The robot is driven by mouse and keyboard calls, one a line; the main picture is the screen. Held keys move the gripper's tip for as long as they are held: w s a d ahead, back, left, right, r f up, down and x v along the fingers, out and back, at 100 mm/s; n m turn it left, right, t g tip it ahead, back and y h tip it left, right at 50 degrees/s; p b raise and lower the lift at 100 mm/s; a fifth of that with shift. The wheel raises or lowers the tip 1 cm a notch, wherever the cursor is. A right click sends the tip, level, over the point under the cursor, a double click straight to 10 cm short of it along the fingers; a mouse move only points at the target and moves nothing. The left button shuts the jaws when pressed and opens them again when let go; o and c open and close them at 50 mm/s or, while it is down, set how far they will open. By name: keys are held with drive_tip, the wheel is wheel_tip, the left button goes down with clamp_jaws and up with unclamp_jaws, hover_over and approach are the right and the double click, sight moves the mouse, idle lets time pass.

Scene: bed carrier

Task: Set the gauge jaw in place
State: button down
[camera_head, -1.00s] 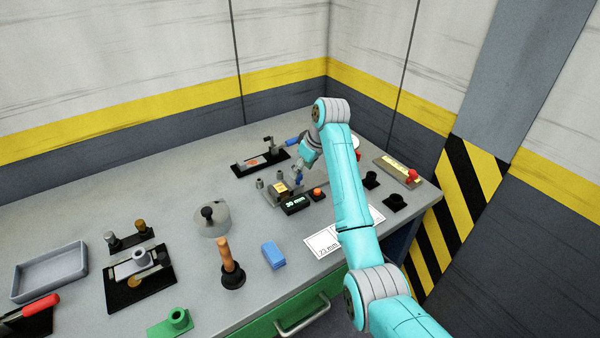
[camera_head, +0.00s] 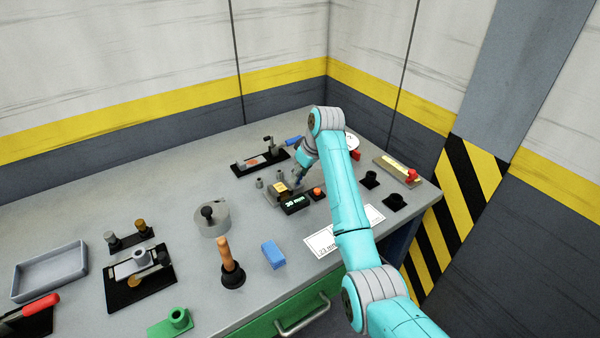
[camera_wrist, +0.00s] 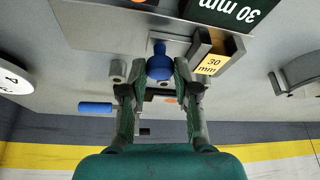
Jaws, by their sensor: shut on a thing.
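My gripper (camera_wrist: 160,75) is shut on a blue knob (camera_wrist: 159,64), which seems to belong to the gauge jaw; a slim blue stem rises above it in the wrist view.
A black display reading 30 mm (camera_head: 295,203) and an orange button (camera_head: 318,193) stand in front of the gauge. A black tray (camera_head: 260,162) lies behind it.

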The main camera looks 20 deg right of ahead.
drive_tip(key=d, duration=0.1)
drive_tip(key=w+d, duration=0.1)
drive_tip(key=d, duration=0.1)
drive_tip(key=shift+d, duration=0.1)
drive_tip(key=c, duration=0.9)
unclamp_jaws()
drive_tip(key=shift+w+d, duration=0.1)
drive_tip(key=shift+o, duration=0.2)
drive_tip(key=v, duration=1.2)
drive_tip(key=shift+f, duration=0.1)
